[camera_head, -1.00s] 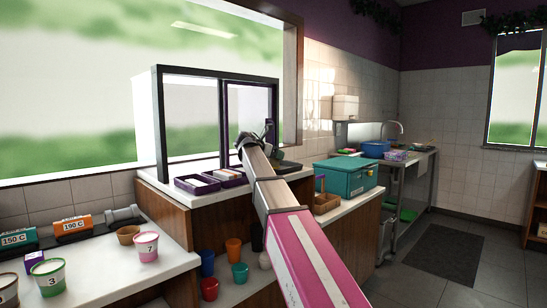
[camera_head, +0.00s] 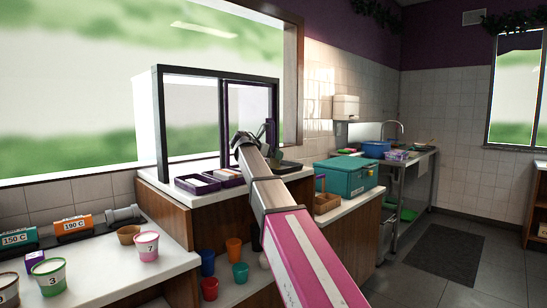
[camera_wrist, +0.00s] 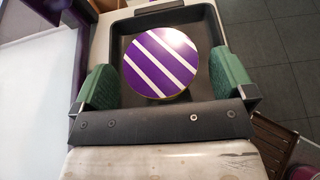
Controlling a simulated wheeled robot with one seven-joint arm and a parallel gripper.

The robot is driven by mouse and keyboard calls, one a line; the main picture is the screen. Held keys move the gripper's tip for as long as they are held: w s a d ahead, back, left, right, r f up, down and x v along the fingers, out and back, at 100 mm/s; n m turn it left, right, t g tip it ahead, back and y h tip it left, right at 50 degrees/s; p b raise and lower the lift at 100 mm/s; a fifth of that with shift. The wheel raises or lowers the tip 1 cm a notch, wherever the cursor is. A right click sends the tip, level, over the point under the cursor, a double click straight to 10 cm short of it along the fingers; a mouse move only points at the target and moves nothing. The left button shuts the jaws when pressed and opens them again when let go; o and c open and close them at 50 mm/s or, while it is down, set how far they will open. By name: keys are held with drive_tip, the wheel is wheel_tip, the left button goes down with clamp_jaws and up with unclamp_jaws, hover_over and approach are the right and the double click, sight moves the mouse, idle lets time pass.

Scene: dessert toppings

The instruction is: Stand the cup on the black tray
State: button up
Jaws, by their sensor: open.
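The cup (camera_wrist: 160,62) shows in the wrist view from above as a round purple face with white diagonal stripes. It is within the black tray (camera_wrist: 120,47), near its middle. I cannot tell from this angle which end of the cup faces up. My gripper (camera_wrist: 164,75) is open, with one green finger on each side of the cup and a gap on both sides. In the head view my gripper (camera_head: 255,138) is over the counter beside the window, and part of the black tray (camera_head: 288,167) shows behind my arm. The cup is hidden there.
Purple trays (camera_head: 197,184) sit left of my arm, near the dark window frame (camera_head: 158,125). A teal box (camera_head: 345,176) stands to the right. Several coloured cups, including an orange one (camera_head: 234,248), stand on the lower shelf. Numbered tubs are at the left.

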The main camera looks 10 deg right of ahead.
drive_tip(key=v, duration=1)
